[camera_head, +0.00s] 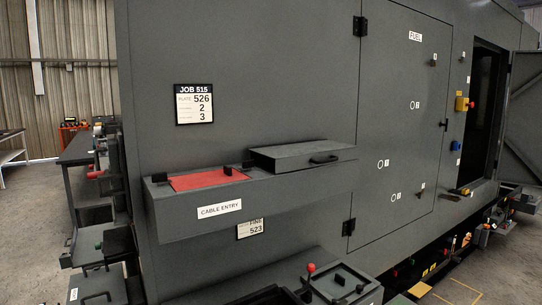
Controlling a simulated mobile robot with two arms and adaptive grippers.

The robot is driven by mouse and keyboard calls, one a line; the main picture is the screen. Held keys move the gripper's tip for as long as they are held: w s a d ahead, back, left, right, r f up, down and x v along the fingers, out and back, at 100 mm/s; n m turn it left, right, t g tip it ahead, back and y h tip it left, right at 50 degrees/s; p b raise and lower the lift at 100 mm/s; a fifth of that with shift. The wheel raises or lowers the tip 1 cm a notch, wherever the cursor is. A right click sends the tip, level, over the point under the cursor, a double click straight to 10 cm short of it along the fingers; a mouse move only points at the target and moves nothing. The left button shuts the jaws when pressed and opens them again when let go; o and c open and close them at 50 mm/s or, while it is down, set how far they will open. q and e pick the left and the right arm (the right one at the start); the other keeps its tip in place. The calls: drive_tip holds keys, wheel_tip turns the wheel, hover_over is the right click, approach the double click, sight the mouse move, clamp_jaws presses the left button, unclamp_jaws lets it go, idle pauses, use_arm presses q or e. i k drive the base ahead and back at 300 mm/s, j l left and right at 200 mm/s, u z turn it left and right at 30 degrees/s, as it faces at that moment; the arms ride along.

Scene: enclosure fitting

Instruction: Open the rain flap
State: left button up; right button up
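A grey box labelled CABLE ENTRY (220,210) juts out from the enclosure's side wall. On the right part of its top lies a flat grey flap (302,154) with a dark handle (324,160) at its front right; it looks lowered. I cannot tell for certain that this is the rain flap. On the left part of the box top is a red panel (205,180) with small black blocks around it. Neither of my grippers shows in this view.
A door marked FUEL (398,110) is shut right of the box. Further right is a dark open doorway (484,110). A tray with a red-knobbed lever (311,268) is below the box. Benches (75,150) stand at left. Space directly above the box looks clear.

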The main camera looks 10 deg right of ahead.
sight(288, 157)
drive_tip(key=i+j+u, duration=0.1)
drive_tip(key=i+u, duration=0.6)
drive_tip(key=i+j+z, duration=0.1)
drive_tip(key=z, duration=0.35)
